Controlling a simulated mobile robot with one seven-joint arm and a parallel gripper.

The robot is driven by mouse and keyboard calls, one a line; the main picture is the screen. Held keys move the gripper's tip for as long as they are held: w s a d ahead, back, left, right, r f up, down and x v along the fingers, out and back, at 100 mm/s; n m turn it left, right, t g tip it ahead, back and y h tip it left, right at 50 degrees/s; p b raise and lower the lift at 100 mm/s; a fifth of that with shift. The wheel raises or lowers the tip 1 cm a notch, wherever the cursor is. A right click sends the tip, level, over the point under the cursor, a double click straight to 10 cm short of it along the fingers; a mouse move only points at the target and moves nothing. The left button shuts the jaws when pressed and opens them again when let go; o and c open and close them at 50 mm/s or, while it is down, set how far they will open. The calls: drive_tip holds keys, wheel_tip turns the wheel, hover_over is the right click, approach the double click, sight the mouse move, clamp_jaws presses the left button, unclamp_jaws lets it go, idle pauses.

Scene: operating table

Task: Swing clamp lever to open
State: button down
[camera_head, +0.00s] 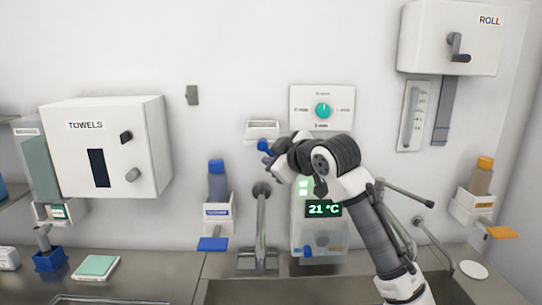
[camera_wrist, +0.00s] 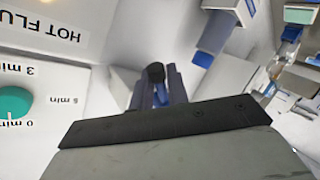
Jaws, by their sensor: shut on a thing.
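The clamp lever, a small blue part (camera_head: 264,146), shows at the wall below a white bracket (camera_head: 262,128) in the head view. My gripper (camera_head: 270,157) reaches it from the right and is shut on it; the arm hides part of the contact. In the wrist view, a blue piece (camera_wrist: 162,97) shows between the fingers of my gripper (camera_wrist: 157,92), with a dark round end (camera_wrist: 156,72) beyond. The clamp's jaw and the lever's exact angle are hard to make out.
A timer panel with a green dial (camera_head: 323,110) is close above right; the dial also shows in the wrist view (camera_wrist: 14,103). A faucet (camera_head: 262,215) stands below. A 21 °C display box (camera_head: 318,240) is behind my arm. A blue-capped bottle (camera_head: 218,182) is left.

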drive_tip(key=shift+d+r+n+h, duration=0.1)
drive_tip(key=shift+r+n+h, duration=0.05)
drive_tip(key=shift+n+h, duration=0.25)
idle(0.3)
drive_tip(key=c, duration=1.4)
unclamp_jaws()
drive_tip(key=shift+d+r, duration=0.1)
